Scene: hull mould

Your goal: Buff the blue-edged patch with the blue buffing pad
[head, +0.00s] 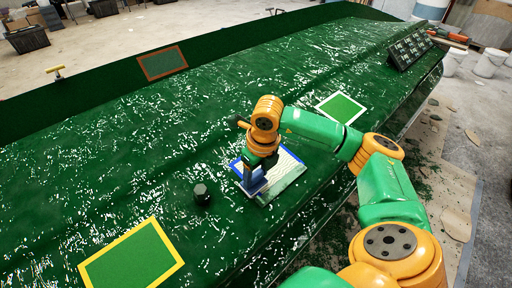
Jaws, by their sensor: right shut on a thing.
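The blue-edged patch (291,156) lies on the green hull mould, mostly hidden behind my right gripper and forearm. Its blue edge shows at the left and upper right, and a pale speckled area shows inside. My right gripper (256,172) points down over the patch and is shut on the blue buffing pad (253,183). The pad is low over the left part of the patch; I cannot tell whether it touches the surface. My left gripper is not in view.
Other patches on the mould are yellow-edged (132,262), white-edged (341,107) and brown-edged (163,63). A dark knob (202,194) stands left of my gripper. A black rack (410,49) sits at the far right end. White buckets (490,63) stand on the floor beyond.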

